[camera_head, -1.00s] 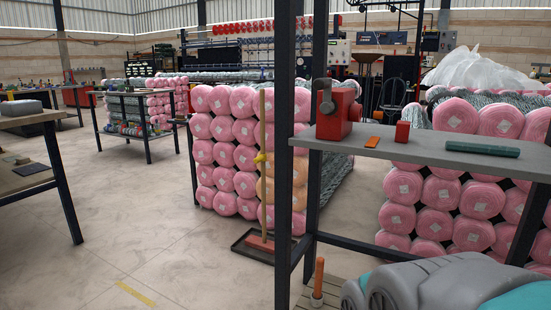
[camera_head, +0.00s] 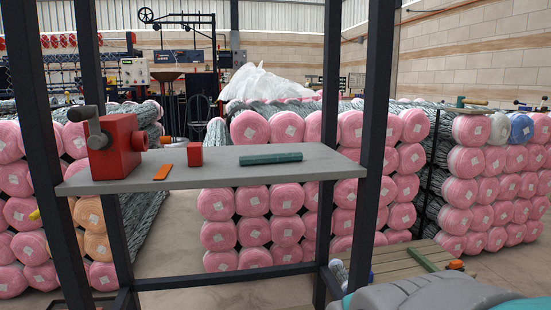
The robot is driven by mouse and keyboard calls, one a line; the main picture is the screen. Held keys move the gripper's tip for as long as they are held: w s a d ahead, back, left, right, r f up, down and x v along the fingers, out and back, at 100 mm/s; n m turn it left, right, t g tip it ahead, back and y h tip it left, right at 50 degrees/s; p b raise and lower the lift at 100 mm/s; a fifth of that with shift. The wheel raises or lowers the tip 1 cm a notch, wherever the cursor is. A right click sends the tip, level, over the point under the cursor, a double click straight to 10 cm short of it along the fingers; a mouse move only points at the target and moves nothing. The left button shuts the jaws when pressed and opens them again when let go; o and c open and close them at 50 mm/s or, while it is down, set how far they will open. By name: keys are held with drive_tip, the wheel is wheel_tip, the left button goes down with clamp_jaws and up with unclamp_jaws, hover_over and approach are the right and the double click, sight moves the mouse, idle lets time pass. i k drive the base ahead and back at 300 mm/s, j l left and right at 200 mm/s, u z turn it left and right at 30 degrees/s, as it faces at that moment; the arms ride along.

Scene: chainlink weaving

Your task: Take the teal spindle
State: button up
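A dark teal cylinder (camera_head: 270,158), which looks like the teal spindle, lies on its side on a grey shelf (camera_head: 225,172). It lies right of the middle of the shelf, nearly parallel to the front edge, with clear shelf around it. My gripper is not in view. A grey and teal rounded part at the bottom right seems to be my own body.
A red vise-like machine (camera_head: 120,146), a flat orange piece (camera_head: 163,172) and a red block (camera_head: 195,155) share the shelf. Dark posts (camera_head: 372,120) frame it. Stacked pink rolls (camera_head: 235,235) stand behind. A slatted wooden surface (camera_head: 395,268) with small items lies lower right.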

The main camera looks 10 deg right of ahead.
sight(271, 159)
drive_tip(key=l+u, duration=0.1)
drive_tip(key=u, duration=0.25)
drive_tip(key=i+l+u, duration=0.15)
drive_tip(key=l+u, duration=0.25)
drive_tip(key=l, duration=0.5)
drive_tip(key=l+u, duration=0.4)
drive_tip(key=l, duration=0.5)
drive_tip(key=i+l, duration=0.05)
